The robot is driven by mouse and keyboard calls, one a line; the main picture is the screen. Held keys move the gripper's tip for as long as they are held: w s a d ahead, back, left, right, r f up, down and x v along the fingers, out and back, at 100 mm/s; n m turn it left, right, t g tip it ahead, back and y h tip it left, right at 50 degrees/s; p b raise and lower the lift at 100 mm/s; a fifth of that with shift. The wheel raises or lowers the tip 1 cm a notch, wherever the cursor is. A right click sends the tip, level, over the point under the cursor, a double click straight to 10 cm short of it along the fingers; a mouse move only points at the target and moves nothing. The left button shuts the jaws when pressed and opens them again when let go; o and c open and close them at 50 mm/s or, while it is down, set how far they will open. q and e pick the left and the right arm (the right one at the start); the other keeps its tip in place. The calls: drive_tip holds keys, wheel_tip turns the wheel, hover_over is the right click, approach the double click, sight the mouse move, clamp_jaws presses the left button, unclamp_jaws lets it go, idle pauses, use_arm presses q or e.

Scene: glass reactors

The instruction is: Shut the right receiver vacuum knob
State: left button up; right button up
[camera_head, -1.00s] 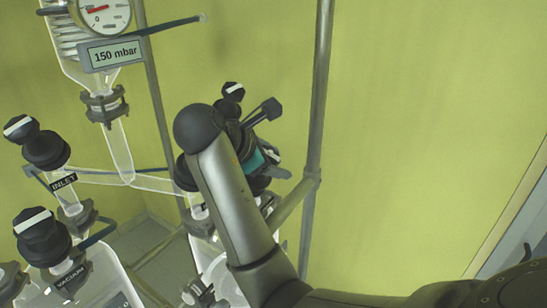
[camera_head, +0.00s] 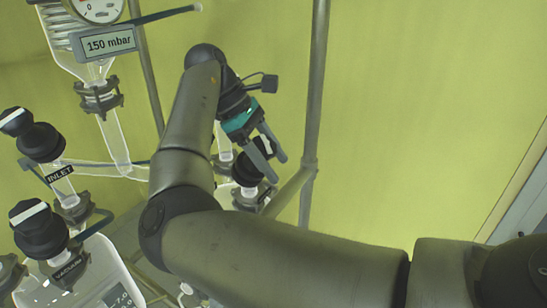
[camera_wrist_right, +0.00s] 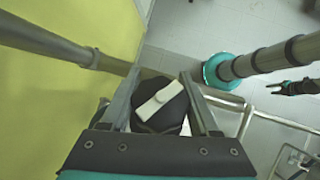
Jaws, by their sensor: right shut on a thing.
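The right receiver vacuum knob is a black knob with a white bar across its top. In the right wrist view the knob (camera_wrist_right: 160,106) sits between the two fingers of my right gripper (camera_wrist_right: 163,88), with the bar slanted. In the head view the dark knob (camera_head: 246,170) is partly covered by my right gripper (camera_head: 277,166), which is shut on it from above. Its label is not visible.
On the left are the INLET knob (camera_head: 40,142) and another VACUUM knob (camera_head: 40,228), near glass vessels. A gauge display (camera_head: 106,43) reads 150 mbar. A vertical metal post (camera_head: 316,100) stands just right of my right gripper. Bare yellow wall lies beyond it.

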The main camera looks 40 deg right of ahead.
drive_tip(key=m+y, duration=0.1)
drive_tip(key=y, duration=0.1)
drive_tip(key=a+m+g+y, duration=0.1)
drive_tip(key=m+y, duration=0.1)
drive_tip(key=m+g+y, duration=0.1)
drive_tip(key=m, duration=0.1)
drive_tip(key=shift+s+a+y, duration=0.25)
drive_tip(key=shift+y, duration=0.15)
drive_tip(key=shift+w+a+r+m+t+y, duration=0.15)
drive_tip(key=shift+a+m+y, duration=0.15)
drive_tip(key=shift+m+y, duration=0.7)
drive_tip(key=shift+s+a+m+t+y, duration=0.1)
drive_tip(key=shift+a+m+y, duration=0.15)
drive_tip(key=shift+m+y, duration=0.75)
drive_tip(key=shift+w+a+r+m+t+y, duration=0.15)
drive_tip(key=shift+a+m+y, duration=0.15)
drive_tip(key=shift+m+y, duration=0.65)
drive_tip(key=shift+s+f+n+y, duration=0.1)
drive_tip(key=shift+n+y, duration=0.15)
drive_tip(key=o, duration=1.4)
drive_tip(key=shift+a, duration=0.1)
